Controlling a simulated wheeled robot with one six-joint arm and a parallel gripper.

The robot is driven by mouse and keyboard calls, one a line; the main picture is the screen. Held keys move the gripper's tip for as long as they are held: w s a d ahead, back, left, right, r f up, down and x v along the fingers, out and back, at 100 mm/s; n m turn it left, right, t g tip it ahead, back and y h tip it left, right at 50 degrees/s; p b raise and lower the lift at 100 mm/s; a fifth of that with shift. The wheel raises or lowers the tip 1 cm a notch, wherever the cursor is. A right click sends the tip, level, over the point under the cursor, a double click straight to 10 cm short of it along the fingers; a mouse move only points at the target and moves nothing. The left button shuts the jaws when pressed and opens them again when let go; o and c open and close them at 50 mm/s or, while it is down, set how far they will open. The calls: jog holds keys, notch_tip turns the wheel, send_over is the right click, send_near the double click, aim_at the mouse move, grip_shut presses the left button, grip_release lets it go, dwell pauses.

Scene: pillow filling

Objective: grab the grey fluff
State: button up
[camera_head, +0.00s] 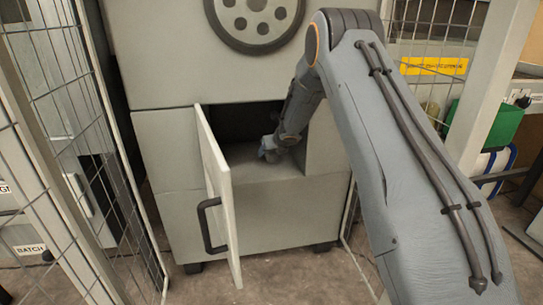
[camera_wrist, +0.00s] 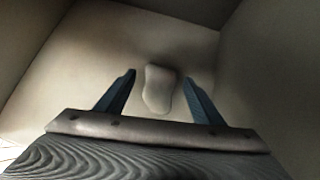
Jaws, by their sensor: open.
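The fluff (camera_wrist: 158,88) shows in the wrist view as a small, pale grey-beige lump on the floor of a compartment, close to its back wall. My gripper (camera_wrist: 160,84) is open, with one blue finger on each side of the lump. The lump lies between the fingers in the picture, and I see gaps on both sides. I cannot tell how far below or beyond the fingertips it is. In the head view my gripper (camera_head: 268,152) is inside the open compartment of the grey machine (camera_head: 270,215). The fluff cannot be made out there.
The compartment door (camera_head: 221,190) with a black handle (camera_head: 212,226) stands open to the left of the opening. The compartment walls (camera_wrist: 265,80) close in around my gripper. Wire mesh fences (camera_head: 75,120) stand left and right of the machine. A green box (camera_head: 493,122) is at the right.

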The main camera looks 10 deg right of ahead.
jog(key=shift+w+f, duration=0.25)
jog(key=c, duration=1.1)
jog(key=shift+r, duration=0.1)
